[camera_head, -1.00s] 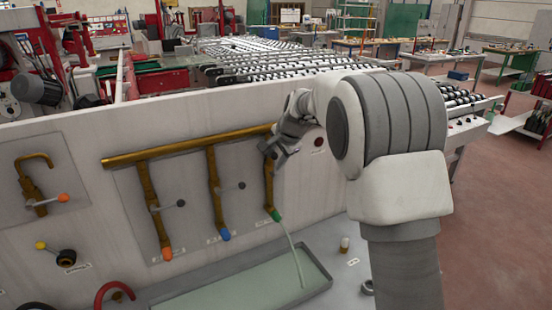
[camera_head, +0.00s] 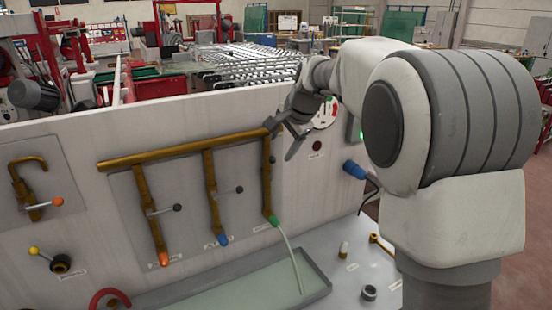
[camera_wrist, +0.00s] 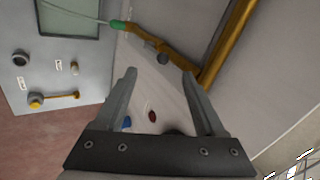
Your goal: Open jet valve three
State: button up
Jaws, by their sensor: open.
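The third jet pipe (camera_head: 267,185) is brass with a green tip (camera_head: 273,220). A pale stream (camera_head: 291,252) runs from the tip down to the tray. In the wrist view the green tip (camera_wrist: 117,25) and stream (camera_wrist: 80,16) show, with the valve's dark knob (camera_wrist: 162,58) beside the pipe. The lever's exact angle is hard to tell. My gripper (camera_head: 291,142) is open and empty, just right of the pipe's upper part in the head view. Its fingertips (camera_wrist: 159,72) lie either side of the knob in the wrist view; contact is not visible.
Two similar pipes with orange (camera_head: 164,258) and blue (camera_head: 223,239) tips stand left, their levers pointing right. The tray (camera_head: 322,281) lies below. A blue plug (camera_head: 354,169) and a gauge (camera_head: 326,112) are right of my gripper on the white panel.

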jog(key=v, duration=0.8)
jog(key=shift+s+d, duration=0.1)
